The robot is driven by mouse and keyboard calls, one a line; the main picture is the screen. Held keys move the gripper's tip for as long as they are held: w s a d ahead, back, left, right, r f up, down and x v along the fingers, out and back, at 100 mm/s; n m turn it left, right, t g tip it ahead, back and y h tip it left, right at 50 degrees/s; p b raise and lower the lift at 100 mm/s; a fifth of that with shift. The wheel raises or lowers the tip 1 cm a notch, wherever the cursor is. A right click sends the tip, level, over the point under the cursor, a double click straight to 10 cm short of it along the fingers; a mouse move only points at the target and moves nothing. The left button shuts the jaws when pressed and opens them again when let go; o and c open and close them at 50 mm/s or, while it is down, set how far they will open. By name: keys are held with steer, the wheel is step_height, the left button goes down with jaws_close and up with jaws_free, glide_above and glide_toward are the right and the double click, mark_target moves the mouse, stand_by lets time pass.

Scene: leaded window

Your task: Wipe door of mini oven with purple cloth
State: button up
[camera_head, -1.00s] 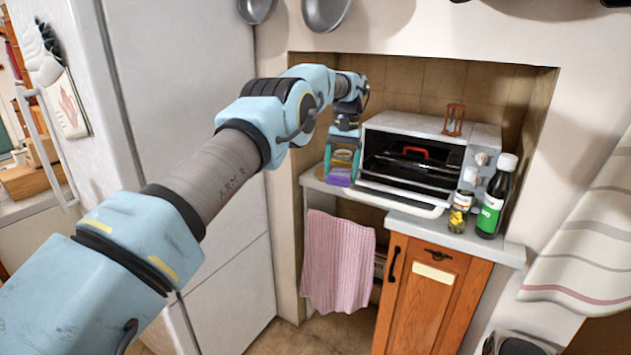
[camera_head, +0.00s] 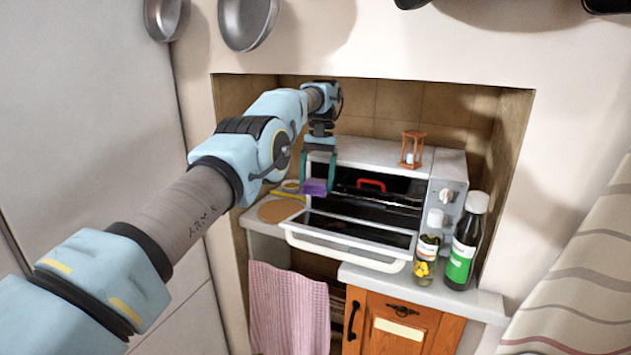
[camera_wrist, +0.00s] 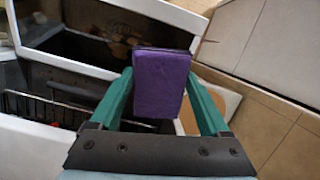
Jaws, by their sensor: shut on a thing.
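The mini oven (camera_head: 445,200) stands on the counter in a niche. Its glass door (camera_head: 350,231) is folded down open, with a white handle along the front edge. My gripper (camera_head: 318,184) is shut on the folded purple cloth (camera_head: 314,187), at the left end of the oven opening, above the door's hinge side. In the wrist view the cloth (camera_wrist: 163,83) sits between the green fingers, with the door (camera_wrist: 95,30) behind it to the upper left. I cannot tell whether the cloth touches the door.
Two bottles (camera_head: 465,245) (camera_head: 428,250) stand right of the door. A wooden hourglass (camera_head: 412,148) is on top of the oven. A round board (camera_head: 279,211) lies on the counter to the left. A rack and a red-handled item (camera_head: 371,185) are inside. A pink towel (camera_head: 290,310) hangs below.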

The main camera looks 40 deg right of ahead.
mark_target(348, 227)
steer(key=shift+x, duration=2.9)
steer(key=shift+b+x, duration=0.55)
steer(key=shift+x, duration=0.3)
steer(key=shift+s+d+p, duration=0.2)
steer(key=shift+s+d, duration=0.15)
steer(key=shift+s, duration=0.3)
steer(key=shift+s+d+p, duration=0.15)
steer(key=shift+s+d, duration=0.25)
steer(key=shift+s, duration=0.25)
steer(key=shift+s+d+f, duration=0.1)
steer(key=shift+s+d, duration=0.2)
steer(key=shift+s, duration=0.3)
steer(key=shift+s+d, duration=0.3)
steer(key=shift+s, duration=0.35)
steer(key=shift+s+d+f, duration=0.1)
steer(key=shift+s+d, duration=0.25)
steer(key=shift+s, duration=0.25)
steer(key=shift+s+d, duration=0.4)
steer(key=shift+s, duration=0.35)
steer(key=shift+s+d, duration=0.45)
steer(key=shift+s, duration=0.3)
steer(key=shift+r, duration=0.1)
steer(key=shift+w, duration=0.15)
